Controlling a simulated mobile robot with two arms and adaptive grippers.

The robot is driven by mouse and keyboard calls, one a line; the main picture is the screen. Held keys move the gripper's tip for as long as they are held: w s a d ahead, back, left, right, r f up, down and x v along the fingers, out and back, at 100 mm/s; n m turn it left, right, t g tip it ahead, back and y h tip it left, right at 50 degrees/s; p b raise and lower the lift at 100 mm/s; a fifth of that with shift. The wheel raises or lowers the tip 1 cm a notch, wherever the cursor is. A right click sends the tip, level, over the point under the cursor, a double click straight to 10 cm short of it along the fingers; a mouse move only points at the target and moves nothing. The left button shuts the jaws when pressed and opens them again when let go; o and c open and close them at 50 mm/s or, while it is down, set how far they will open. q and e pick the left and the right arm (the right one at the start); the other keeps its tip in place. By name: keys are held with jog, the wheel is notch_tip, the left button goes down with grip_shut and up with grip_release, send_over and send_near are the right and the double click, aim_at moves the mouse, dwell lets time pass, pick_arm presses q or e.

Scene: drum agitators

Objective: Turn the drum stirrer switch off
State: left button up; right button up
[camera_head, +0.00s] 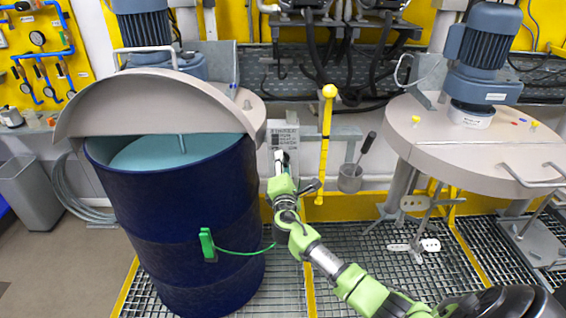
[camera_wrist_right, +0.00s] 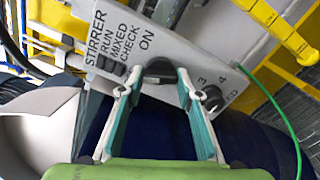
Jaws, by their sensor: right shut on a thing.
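The grey switch panel (camera_head: 285,139) is mounted beside the blue drum (camera_head: 180,220). In the right wrist view the panel (camera_wrist_right: 150,30) has printed text reading "STIRRER RUN MIXED CHECK" and "ON". A dark switch knob (camera_wrist_right: 159,68) sits between the fingertips of my right gripper (camera_wrist_right: 160,76), which is shut on it. In the head view my right gripper (camera_head: 279,160) reaches the panel's lower part and hides the knob. A smaller dark knob (camera_wrist_right: 212,94) sits to the right near "3" and "4". My left gripper is not in view.
A half-round lid (camera_head: 160,100) stands tilted up on the drum. A green clamp (camera_head: 207,244) with a green cable hangs on its side. A yellow lever (camera_head: 327,130) and a small grey cup (camera_head: 350,178) are right of the panel. A second stirrer station (camera_head: 470,135) stands at right.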

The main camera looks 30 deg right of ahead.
jog(key=shift+f+n+p, duration=0.1)
jog(key=shift+n+p, duration=0.4)
jog(key=shift+n, duration=1.1)
jog(key=o, duration=1.1)
jog(key=shift+o, duration=0.2)
jog(key=v, duration=1.2)
jog(key=shift+f, duration=0.1)
